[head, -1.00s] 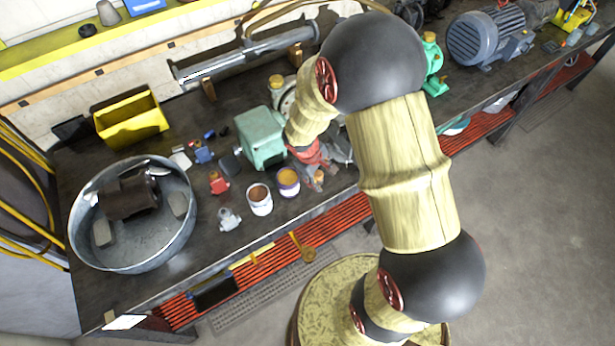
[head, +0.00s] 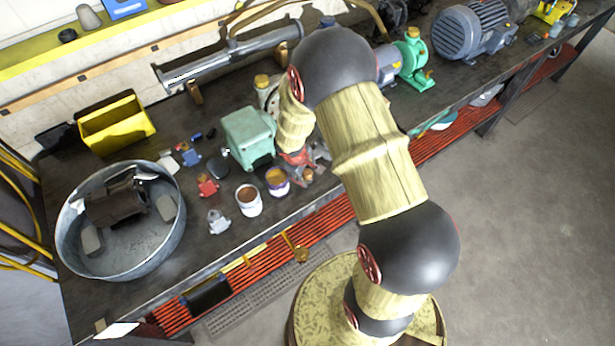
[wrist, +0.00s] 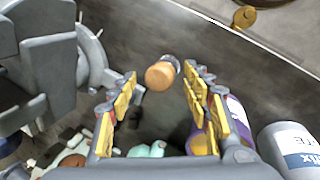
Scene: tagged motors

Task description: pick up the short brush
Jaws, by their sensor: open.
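In the wrist view, a small thing with a round tan wooden end and a grey metal band (wrist: 162,74), which looks like the short brush, stands on the dark bench top. It lies between and just beyond my fingertips. My gripper (wrist: 160,90) is open, with yellow-padded fingers on both sides and nothing held. In the head view my gripper (head: 298,162) is low over the bench, beside the green machine housing. The likely brush (head: 308,175) shows there only as a small brownish spot near my fingers; its details are too small to tell.
Close by stand a purple-banded can (head: 277,184), a white can (head: 249,202) and the green housing (head: 248,137). The purple can (wrist: 232,118) is right beside my right finger. A metal tub (head: 125,262) stands at the left. The bench's front edge is near.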

